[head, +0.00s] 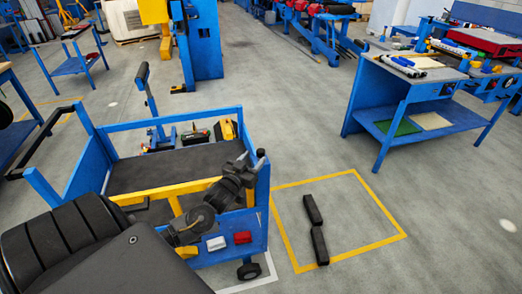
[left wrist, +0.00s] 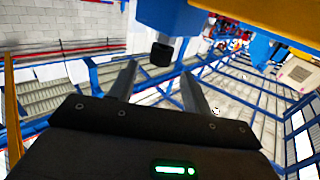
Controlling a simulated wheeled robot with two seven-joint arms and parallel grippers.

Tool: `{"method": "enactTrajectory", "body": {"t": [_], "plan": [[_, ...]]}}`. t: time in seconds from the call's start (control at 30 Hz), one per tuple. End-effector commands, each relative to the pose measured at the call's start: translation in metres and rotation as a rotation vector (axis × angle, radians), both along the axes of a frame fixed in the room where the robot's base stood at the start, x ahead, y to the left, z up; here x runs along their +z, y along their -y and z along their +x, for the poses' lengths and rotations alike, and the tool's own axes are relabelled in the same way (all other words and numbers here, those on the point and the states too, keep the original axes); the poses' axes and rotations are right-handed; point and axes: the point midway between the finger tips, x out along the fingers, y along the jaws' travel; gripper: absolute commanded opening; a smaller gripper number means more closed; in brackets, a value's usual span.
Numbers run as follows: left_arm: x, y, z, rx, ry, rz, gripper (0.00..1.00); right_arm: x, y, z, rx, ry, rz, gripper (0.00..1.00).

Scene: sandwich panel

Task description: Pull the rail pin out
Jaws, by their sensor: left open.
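A blue cart (head: 262,200) with a black deck and a yellow front rail (head: 150,192) stands at the left in the head view. My left gripper (head: 250,163) is at the cart's near right corner post. In the left wrist view my left gripper (left wrist: 159,72) has its two fingers apart with nothing between them. A small black block (left wrist: 161,54), perhaps the rail pin's head, sticks out of a blue part (left wrist: 172,18) beyond the fingertips. It looks apart from the fingers. I cannot make out the pin surely in the head view. My right gripper is not in view.
A white block (head: 217,243) and a red block (head: 243,238) sit on the cart's front. Two black bars (head: 313,210) lie on the floor inside a yellow outline. A blue workbench (head: 410,85) stands at the right.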

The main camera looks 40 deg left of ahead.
Motion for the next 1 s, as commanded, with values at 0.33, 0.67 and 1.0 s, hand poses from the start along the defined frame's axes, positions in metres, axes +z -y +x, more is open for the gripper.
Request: {"method": "enactTrajectory", "body": {"t": [0.33, 0.67, 1.0], "plan": [[0.001, -0.009, 0.049, 0.000, 0.000, 0.001, 0.49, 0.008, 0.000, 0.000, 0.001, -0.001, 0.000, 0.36], [-0.001, -0.010, 0.055, -0.001, -0.002, 0.001, 0.49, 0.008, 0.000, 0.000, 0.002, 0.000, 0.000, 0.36], [-0.001, -0.010, 0.054, -0.001, -0.001, 0.001, 0.12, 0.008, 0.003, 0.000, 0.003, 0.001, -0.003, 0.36]]}}
